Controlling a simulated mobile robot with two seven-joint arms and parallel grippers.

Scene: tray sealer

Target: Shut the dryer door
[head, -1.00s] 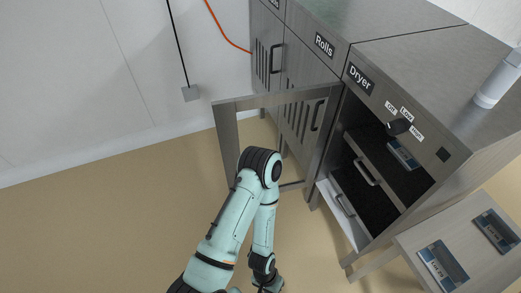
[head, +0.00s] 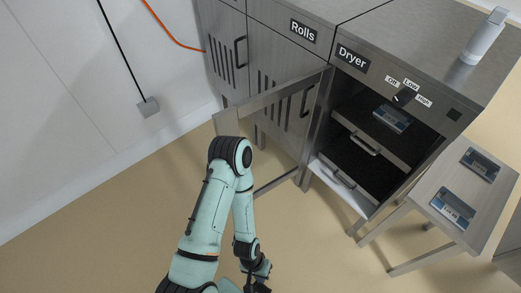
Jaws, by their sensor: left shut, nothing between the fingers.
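The dryer (head: 440,103) is the steel cabinet at the right, labelled "Dryer", with a black knob (head: 404,96) on its front. Its framed door (head: 264,98) stands wide open to the left of the opening, and I see the cabinets through its pane. My left arm crosses in front of the door's left part and hides some of it. My left gripper (head: 258,284) is low in the head view, below the door frame and apart from it, shut and empty; its tips are at the picture's bottom edge. My right gripper is out of view.
Inside the dryer are pull-out shelves with handles; a blue-labelled packet (head: 391,118) lies on the upper one. A small table (head: 425,181) with two blue-labelled packets stands right of the opening. The floor (head: 110,240) at left is clear.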

